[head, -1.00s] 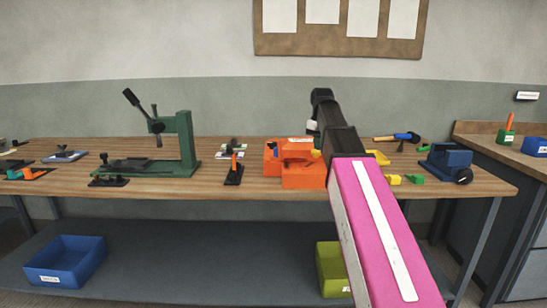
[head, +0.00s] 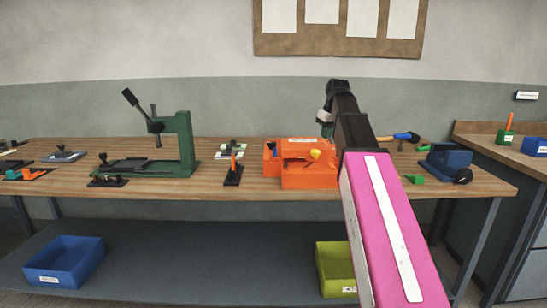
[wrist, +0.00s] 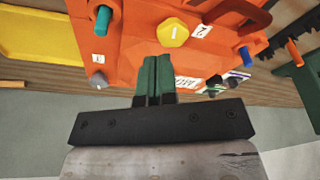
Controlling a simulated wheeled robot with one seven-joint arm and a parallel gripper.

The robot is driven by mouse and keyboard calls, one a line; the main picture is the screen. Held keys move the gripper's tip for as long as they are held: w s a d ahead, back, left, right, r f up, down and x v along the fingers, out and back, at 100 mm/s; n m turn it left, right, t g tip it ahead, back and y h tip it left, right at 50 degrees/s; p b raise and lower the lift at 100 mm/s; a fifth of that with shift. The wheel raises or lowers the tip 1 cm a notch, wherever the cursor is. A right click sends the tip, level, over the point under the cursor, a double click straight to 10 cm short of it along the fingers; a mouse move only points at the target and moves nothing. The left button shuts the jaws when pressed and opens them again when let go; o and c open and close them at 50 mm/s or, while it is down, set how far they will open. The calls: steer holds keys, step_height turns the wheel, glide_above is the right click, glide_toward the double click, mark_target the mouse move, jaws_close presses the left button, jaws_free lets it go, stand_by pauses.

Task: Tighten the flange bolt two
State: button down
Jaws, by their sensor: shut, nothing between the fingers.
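The orange mould (head: 308,180) stands on the bench, and its face fills the top of the wrist view (wrist: 135,45). A yellow hex bolt head (wrist: 173,32) with a white mark sits on it, beside a small white tag (wrist: 201,31). The yellow head also shows in the head view (head: 315,154). Other bolts there are teal (wrist: 102,20), blue (wrist: 245,57), grey (wrist: 98,80) and black (wrist: 215,84). I cannot tell for certain which is bolt two. My gripper (wrist: 156,60) is shut and empty, its green fingertips just below the yellow head in the picture, apparently not gripping it.
A green press (head: 180,150) stands left on the bench (head: 215,185), and a blue vise-like device (head: 448,162) stands right. An orange-and-black clamp (head: 233,170) is left of the mould. A yellow tray (wrist: 40,32) shows beside the mould. Blue (head: 65,262) and lime (head: 335,268) bins are below.

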mark_target(316, 153)
steer(key=shift+s+d+x, duration=0.1)
steer(key=shift+s+x, duration=0.1)
steer(key=shift+x, duration=0.8)
steer(key=shift+s+d+x, duration=0.15)
steer(key=shift+s+x, duration=0.05)
steer(key=shift+x, duration=0.85)
steer(key=shift+s+d+x, duration=0.1)
steer(key=shift+s+x, duration=0.15)
steer(key=shift+x, duration=0.75)
steer(key=shift+s+f, duration=0.15)
steer(key=shift+f, duration=0.35)
